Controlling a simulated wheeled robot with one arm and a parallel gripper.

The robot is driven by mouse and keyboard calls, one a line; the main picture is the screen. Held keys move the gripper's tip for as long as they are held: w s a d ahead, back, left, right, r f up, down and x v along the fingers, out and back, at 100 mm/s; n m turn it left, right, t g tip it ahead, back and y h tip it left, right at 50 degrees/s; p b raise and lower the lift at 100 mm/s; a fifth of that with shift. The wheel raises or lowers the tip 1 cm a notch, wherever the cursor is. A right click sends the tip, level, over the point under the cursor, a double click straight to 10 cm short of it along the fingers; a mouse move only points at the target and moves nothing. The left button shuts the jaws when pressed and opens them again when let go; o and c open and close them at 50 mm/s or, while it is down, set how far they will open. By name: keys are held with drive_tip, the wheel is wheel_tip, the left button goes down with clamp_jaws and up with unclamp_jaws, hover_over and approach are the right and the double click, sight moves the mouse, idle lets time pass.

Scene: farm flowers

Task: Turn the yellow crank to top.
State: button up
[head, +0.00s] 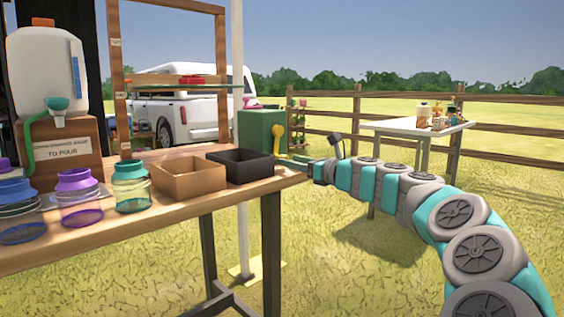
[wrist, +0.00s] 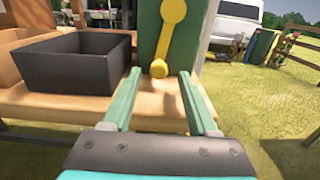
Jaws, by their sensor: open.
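The yellow crank (wrist: 167,40) is mounted on the face of a green box (wrist: 149,25). Its hub is at the top and its arm hangs down to a round knob (wrist: 159,68) at the bottom, slightly left of the hub. In the head view the crank (head: 281,143) shows on the right side of the green box (head: 257,131). My gripper (wrist: 160,74) is open, with the knob showing between its two green fingertips. I cannot tell whether either finger touches it. In the head view my gripper (head: 316,169) is just right of the crank, partly hidden by my arm.
The wooden table (head: 213,197) carries a black tray (head: 239,164), a brown tray (head: 188,176) and several jars. The black tray (wrist: 72,65) lies left of my gripper. A white table (head: 408,128) with small items stands at the right.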

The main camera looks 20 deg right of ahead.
sight(279, 143)
drive_tip(key=shift+x, duration=2.05)
drive_tip(key=shift+a, duration=0.1)
clamp_jaws()
